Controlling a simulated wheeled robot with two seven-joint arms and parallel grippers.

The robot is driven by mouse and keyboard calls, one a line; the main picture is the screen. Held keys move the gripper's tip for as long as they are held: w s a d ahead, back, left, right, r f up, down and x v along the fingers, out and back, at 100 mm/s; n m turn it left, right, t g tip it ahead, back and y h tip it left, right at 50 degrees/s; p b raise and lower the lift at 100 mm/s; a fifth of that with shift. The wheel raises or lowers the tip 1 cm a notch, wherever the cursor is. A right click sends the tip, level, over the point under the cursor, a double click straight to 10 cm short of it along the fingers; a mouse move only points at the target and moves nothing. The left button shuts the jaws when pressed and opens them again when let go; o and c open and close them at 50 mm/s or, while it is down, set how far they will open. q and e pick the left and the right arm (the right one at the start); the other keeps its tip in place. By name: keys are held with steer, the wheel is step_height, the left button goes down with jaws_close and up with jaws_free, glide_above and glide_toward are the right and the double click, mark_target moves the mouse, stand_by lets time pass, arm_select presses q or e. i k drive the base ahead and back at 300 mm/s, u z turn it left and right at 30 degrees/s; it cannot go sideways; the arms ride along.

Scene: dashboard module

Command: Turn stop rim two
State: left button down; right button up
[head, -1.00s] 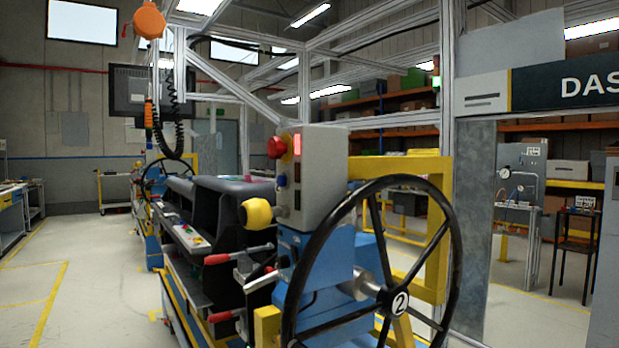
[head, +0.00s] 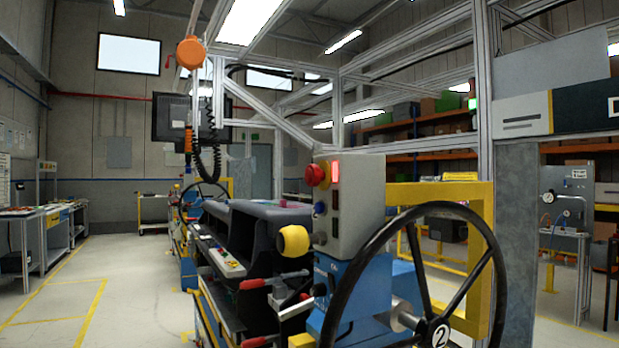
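A large black handwheel (head: 373,248) with a hub marked "2" (head: 437,336) stands at the lower right in the head view. Its lower part is cut off by the frame edge. It is mounted on a blue machine body (head: 348,286), below a grey control box (head: 357,200) with a red mushroom button (head: 315,175) and a lit red lamp. A second, smaller handwheel (head: 183,207) shows at the far end of the machine. Neither of my grippers is in view, and nothing is seen touching the near wheel.
A yellow frame (head: 486,207) stands behind the wheel. Red-handled levers (head: 262,283) and a yellow knob (head: 293,240) stick out at the machine's left. Clear floor (head: 130,285) with yellow lines lies to the left, with workbenches (head: 42,236) beyond.

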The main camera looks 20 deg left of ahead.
mark_target(316, 169)
steer(key=k, duration=0.65)
steer(key=u, duration=0.55)
steer(key=i, duration=1.4)
steer(key=z, duration=0.35)
